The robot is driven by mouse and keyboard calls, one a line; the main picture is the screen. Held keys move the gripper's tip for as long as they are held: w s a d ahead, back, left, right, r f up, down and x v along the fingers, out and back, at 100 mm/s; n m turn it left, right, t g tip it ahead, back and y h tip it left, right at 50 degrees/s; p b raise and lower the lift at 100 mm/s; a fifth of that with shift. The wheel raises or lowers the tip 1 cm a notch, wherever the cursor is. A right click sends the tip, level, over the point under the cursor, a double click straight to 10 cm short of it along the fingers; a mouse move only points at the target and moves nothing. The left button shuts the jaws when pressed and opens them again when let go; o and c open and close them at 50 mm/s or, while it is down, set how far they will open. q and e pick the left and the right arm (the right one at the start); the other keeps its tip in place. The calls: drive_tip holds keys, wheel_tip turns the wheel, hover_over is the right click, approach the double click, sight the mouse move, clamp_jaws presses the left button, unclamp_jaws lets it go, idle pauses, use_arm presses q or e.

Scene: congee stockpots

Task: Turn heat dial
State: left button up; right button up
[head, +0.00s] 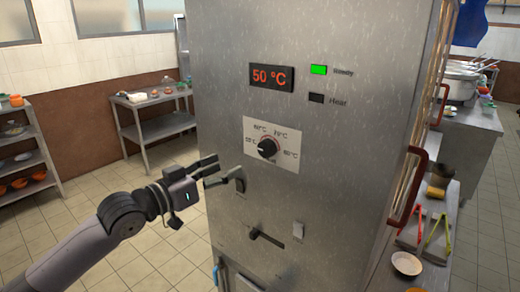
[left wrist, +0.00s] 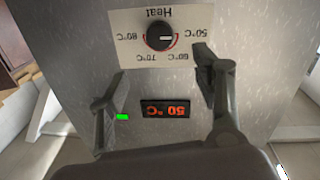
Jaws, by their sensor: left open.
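The heat dial (head: 267,147) is a round black knob on a white plate (head: 288,138) marked from 50 to 80 °C, on the front of a tall steel cabinet. In the left wrist view, where the picture is upside down, the dial (left wrist: 160,36) has its white mark toward the 50 °C label. The display (head: 271,77) reads 50 °C in red. My left gripper (head: 216,171) is open and empty, left of and a little below the dial, apart from it. In the wrist view its fingers (left wrist: 160,68) spread to either side below the dial. My right gripper is not in view.
The green Ready light (head: 319,70) is lit; the Heat light (head: 316,98) is dark. A counter with tongs (head: 437,237) and a bowl (head: 407,264) stands right. Open floor lies left.

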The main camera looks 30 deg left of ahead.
sight(263, 149)
use_arm(q)
drive_tip(key=w+p, duration=0.1)
drive_tip(key=w, duration=0.2)
drive_tip(key=w+d+p, duration=0.1)
drive_tip(key=w, duration=0.3)
drive_tip(key=w+p, duration=0.1)
drive_tip(key=w, duration=0.3)
drive_tip(key=shift+d+r, duration=0.1)
drive_tip(key=shift+d, duration=0.3)
drive_tip(key=shift+w+d, duration=0.2)
drive_tip(key=shift+w, duration=0.55)
drive_tip(key=shift+c, duration=0.5)
drive_tip(key=c, duration=1.1)
